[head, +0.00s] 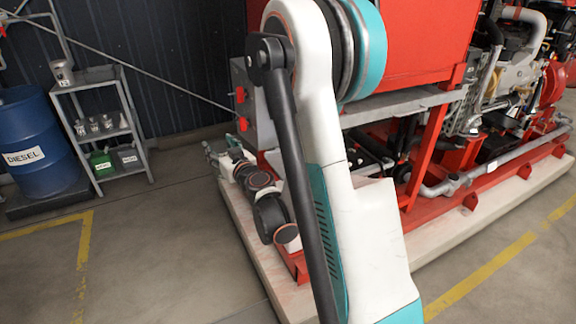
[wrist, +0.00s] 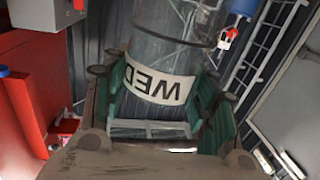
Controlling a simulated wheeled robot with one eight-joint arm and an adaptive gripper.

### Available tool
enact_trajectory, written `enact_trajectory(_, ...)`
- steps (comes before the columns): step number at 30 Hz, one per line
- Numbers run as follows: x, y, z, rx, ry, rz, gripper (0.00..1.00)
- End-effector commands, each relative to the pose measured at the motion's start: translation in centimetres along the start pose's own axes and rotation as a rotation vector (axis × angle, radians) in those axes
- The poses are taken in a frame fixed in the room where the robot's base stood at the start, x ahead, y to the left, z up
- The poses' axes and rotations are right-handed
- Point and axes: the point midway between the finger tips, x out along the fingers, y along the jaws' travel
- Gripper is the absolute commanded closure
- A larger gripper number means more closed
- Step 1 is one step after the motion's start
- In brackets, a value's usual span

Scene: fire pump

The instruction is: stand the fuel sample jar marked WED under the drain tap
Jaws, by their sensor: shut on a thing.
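The clear jar marked WED (wrist: 155,40) fills the middle of the wrist view, its white label upside down in that picture. My gripper (wrist: 157,92) has its green-padded fingers on both sides of the jar, around the label, and is shut on it. In the head view my wrist links (head: 262,185) reach toward the left end of the red pump skid; the jar itself cannot be made out there. I cannot tell whether either is the drain tap.
A grey shelf (head: 98,75) at left holds several small jars, a metal can (head: 62,72) and containers. A blue DIESEL drum (head: 40,140) stands beside it. The pump's pale plinth (head: 450,232) edges the floor; open floor lies at left.

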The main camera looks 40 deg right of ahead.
Motion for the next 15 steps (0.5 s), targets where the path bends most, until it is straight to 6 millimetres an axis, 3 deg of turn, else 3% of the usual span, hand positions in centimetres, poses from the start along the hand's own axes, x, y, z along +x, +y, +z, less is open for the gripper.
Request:
enact_trajectory(1,-0.7,3.1,0.8,0.002,-0.002,0.023,0.88)
enact_trajectory(6,-3.5,10.9,2.3,0.005,-0.002,0.066,0.88)
enact_trajectory(12,-8.2,19.1,3.9,0.006,0.006,0.114,0.88)
enact_trajectory(15,-10.5,22.2,4.5,0.004,0.013,0.133,0.88)
